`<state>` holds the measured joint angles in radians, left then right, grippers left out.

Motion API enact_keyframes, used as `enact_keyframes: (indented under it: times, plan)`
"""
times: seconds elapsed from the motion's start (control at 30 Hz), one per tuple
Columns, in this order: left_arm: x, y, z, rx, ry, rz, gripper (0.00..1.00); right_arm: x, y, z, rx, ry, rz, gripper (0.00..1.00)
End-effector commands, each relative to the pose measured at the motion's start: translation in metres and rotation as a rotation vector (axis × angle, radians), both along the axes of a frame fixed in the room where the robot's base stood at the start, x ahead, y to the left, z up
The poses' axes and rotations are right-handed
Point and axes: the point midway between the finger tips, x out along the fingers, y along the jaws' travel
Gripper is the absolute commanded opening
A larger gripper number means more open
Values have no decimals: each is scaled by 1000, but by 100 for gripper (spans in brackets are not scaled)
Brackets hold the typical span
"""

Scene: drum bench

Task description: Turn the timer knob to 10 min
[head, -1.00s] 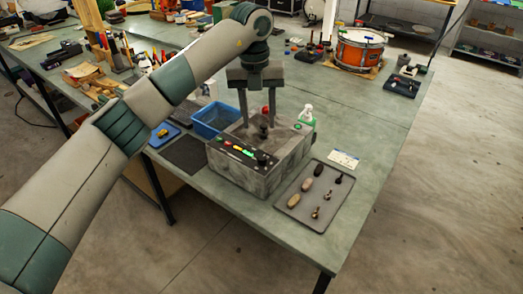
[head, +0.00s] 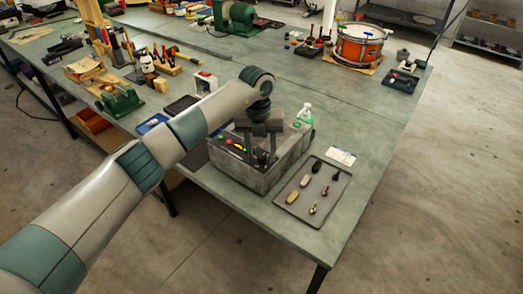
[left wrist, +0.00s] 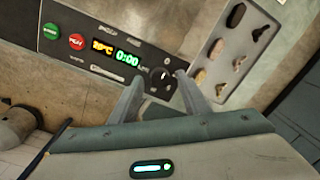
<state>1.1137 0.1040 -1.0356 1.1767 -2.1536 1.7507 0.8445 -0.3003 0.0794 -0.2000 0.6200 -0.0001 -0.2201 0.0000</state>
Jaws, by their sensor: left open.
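The timer knob (left wrist: 160,75) is a round black knob with a white mark, at the right end of the dark control panel (left wrist: 95,47) in the left wrist view. The green display (left wrist: 127,57) beside it reads 0:00. My left gripper (left wrist: 159,76) is open, with one fingertip on each side of the knob; I cannot tell whether they touch it. In the head view my left gripper (head: 261,158) is low over the front of the grey box-shaped machine (head: 250,178) and hides the knob. My right gripper is not in view.
A grey tray (head: 330,205) with several small bits lies right of the machine. A white card (head: 342,157) and a green-and-white bottle (head: 305,113) are near. Green (left wrist: 50,32) and red (left wrist: 77,41) buttons sit on the panel's left. A drum (head: 358,46) stands far back.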

Motion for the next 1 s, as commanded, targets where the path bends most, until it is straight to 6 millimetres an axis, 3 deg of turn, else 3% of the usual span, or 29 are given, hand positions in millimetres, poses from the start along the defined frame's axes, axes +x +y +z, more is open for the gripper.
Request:
enact_keyframes:
  times: [0.2, 0.37, 0.73, 1.0]
  plan:
    - [0, 0, 0, 0, 0, 0, 40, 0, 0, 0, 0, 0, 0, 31]
    - [0, 0, 0, 0, 0, 0, 2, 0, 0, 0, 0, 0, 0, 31]
    - [0, 0, -1, 0, 0, -26, 2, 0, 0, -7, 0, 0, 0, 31]
    - [1, 0, -4, 1, -3, -143, 2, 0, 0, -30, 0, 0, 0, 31]
